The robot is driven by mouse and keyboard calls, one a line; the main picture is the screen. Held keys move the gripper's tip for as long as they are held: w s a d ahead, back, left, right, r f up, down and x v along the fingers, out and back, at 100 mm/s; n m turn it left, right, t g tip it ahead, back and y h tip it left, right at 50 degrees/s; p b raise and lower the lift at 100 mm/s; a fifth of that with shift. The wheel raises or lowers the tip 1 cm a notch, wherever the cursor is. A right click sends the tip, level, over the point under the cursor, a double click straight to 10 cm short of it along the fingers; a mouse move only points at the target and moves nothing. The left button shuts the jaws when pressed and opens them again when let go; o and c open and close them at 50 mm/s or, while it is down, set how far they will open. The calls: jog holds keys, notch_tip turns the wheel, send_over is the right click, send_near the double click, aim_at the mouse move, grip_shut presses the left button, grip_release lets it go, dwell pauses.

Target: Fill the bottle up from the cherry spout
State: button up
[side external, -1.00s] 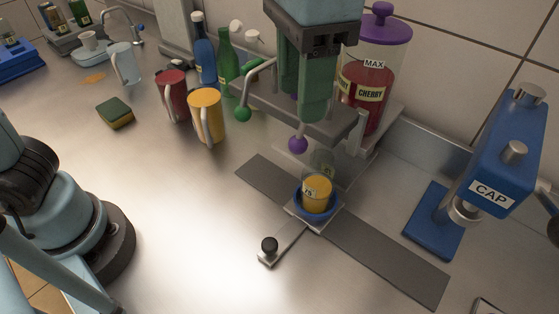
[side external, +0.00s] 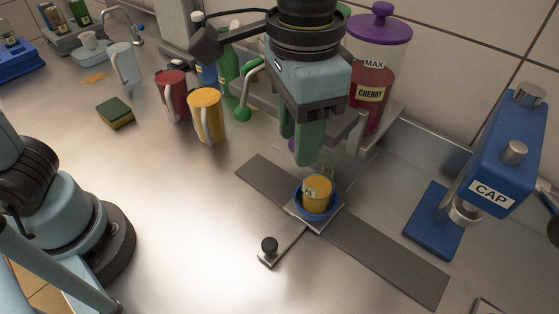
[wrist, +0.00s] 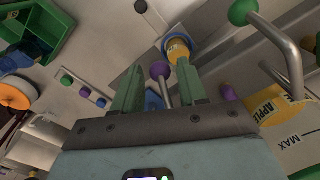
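The bottle (side external: 317,191) is clear, with orange-yellow liquid inside and a "75" label. It stands upright in a blue holder (side external: 301,208) on the slide, below the spout bar, and shows in the wrist view (wrist: 178,52). The cherry tank (side external: 372,112) holds red liquid under a purple lid. Its purple lever ball (wrist: 160,70) appears between my finger ends in the wrist view; in the side view my finger mostly hides it. My gripper (side external: 299,146) is open, pointing down beside the ball; contact cannot be told. The spout outlet is hidden.
A green-ball lever (side external: 243,114) stands left of my gripper. A blue CAP press (side external: 497,150) stands right. A yellow mug (side external: 207,115), red mug (side external: 171,95) and sponge (side external: 115,112) are left. The counter in front is clear, apart from the slide's black knob (side external: 269,244).

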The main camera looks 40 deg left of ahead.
jog(key=c, duration=0.6)
jog(key=shift+o, duration=0.2)
jog(key=shift+d+f, duration=0.15)
jog(key=shift+f, duration=2.35)
